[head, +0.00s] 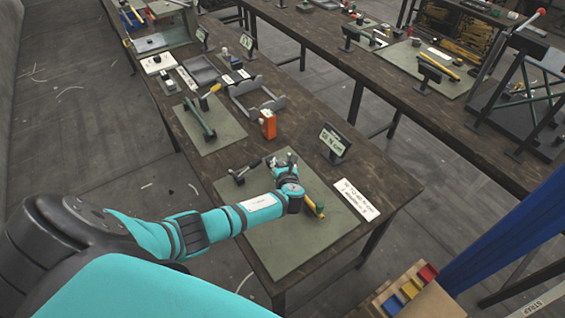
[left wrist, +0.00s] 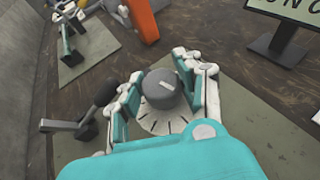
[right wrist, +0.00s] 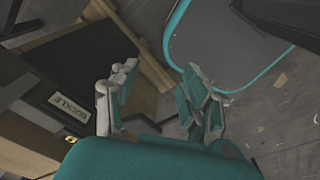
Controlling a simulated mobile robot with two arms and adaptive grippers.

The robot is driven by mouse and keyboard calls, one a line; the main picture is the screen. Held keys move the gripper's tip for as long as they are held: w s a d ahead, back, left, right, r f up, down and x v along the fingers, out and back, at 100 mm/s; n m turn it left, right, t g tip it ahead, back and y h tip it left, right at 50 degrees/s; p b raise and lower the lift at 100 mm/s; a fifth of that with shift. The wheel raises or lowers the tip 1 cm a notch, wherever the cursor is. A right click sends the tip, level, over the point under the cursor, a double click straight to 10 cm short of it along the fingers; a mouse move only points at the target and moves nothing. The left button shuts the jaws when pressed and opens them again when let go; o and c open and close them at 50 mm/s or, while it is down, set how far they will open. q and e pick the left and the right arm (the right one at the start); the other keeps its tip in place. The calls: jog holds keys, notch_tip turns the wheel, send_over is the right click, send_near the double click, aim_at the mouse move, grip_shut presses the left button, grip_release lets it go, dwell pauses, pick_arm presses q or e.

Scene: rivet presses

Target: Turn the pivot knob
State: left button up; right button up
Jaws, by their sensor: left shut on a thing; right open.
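My left gripper (left wrist: 160,82) is shut on the knob, one finger on each side. In the head view, my left gripper (head: 285,166) is over the grey-green mat (head: 285,252) at the table's near end, and it hides most of the knob. My right gripper (right wrist: 158,94) is open and empty in the right wrist view, away from the knob.
A dark lever (left wrist: 86,112) with a rounded end stands left of the knob. A green bar with a yellow end (head: 315,207) lies under my left arm. A sign (head: 334,144), a white label (head: 355,199) and an orange block (head: 268,124) are nearby. A dark BUCKLE box (right wrist: 85,65) is near my right gripper.

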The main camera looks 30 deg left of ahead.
pick_arm(q)
jog(key=n+g+y+b, duration=0.1)
jog(key=n, duration=0.1)
jog(key=n+g+y+b, duration=0.1)
jog(key=g, duration=0.1)
jog(key=shift+f+n+y+b, duration=0.2)
jog(key=shift+n+y+b, duration=0.1)
jog(key=shift+n+y, duration=0.1)
jog(key=n+g+y+b, duration=0.1)
jog(key=n+g+b, duration=0.2)
jog(key=shift+y, duration=0.3)
jog(key=shift+r+n+g+b, duration=0.2)
jog(key=shift+n+g+b, duration=0.6)
jog(key=shift+g+b, duration=0.35)
jog(key=o, duration=1.2)
